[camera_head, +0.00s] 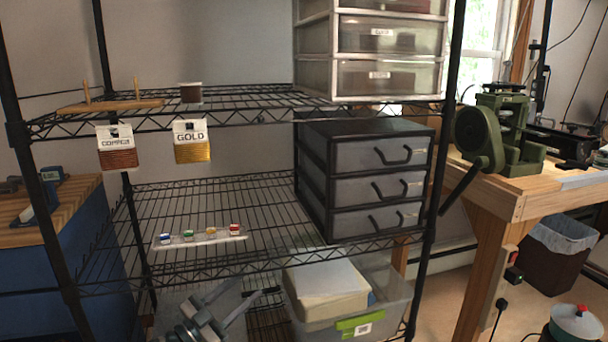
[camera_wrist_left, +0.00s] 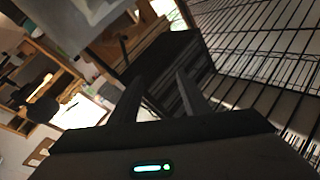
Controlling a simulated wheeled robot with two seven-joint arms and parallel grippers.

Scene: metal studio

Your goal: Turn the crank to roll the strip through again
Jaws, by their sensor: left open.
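The green rolling mill (camera_head: 515,130) stands on a wooden bench at the right in the head view. Its round gear cover (camera_head: 474,139) faces left, and the dark crank (camera_head: 459,190) slants down and left from it. I cannot make out a strip at the rollers. My left gripper (camera_head: 250,300) is low in front of the shelf, far left of and below the crank, touching nothing that I can see. The left wrist view shows its two dark fingers (camera_wrist_left: 158,82) apart with nothing between them. My right gripper is not in view.
A black wire shelf (camera_head: 220,215) fills the middle, and its right post (camera_head: 437,150) stands just left of the crank. It holds a black drawer unit (camera_head: 320,190). A clear bin (camera_head: 385,315) is near my left gripper. The wooden bench (camera_head: 490,205) carries the mill.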

